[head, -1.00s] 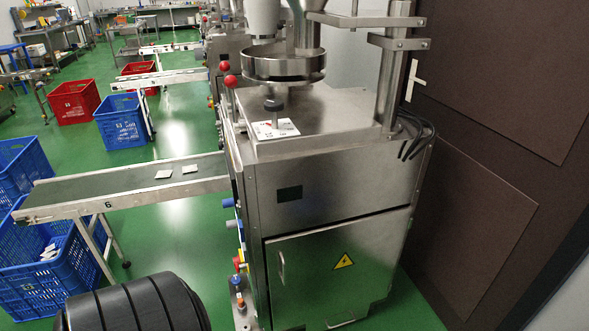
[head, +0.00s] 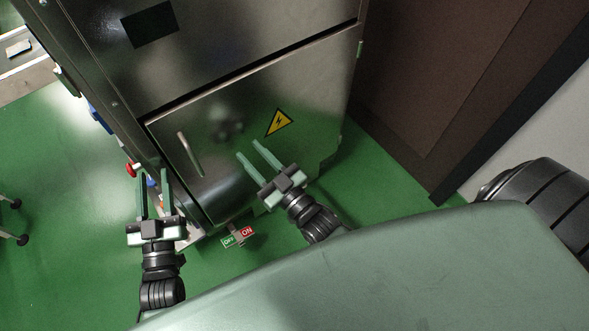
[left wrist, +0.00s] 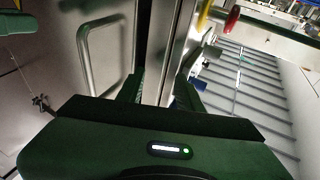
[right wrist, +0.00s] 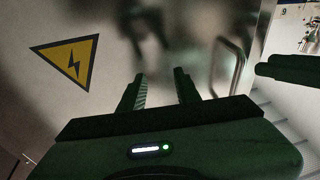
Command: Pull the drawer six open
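A steel machine's front panel (head: 235,140) fills the middle of the head view, with a yellow warning triangle (head: 279,122) and a vertical bar handle (head: 188,152) near its left edge. No number shows on this panel, so I cannot tell whether it is drawer six. My left gripper (head: 153,182) is open and empty, left of the handle by the machine's corner. In the left wrist view the handle (left wrist: 84,62) is left of the fingers, apart from them. My right gripper (head: 248,152) is open and empty before the panel, right of the handle; the handle also shows in the right wrist view (right wrist: 238,72).
A red knob (head: 132,169) and blue fittings line the machine's left side, close to my left gripper. OFF/ON switches (head: 238,237) sit low in front. A brown panel (head: 440,70) stands at right.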

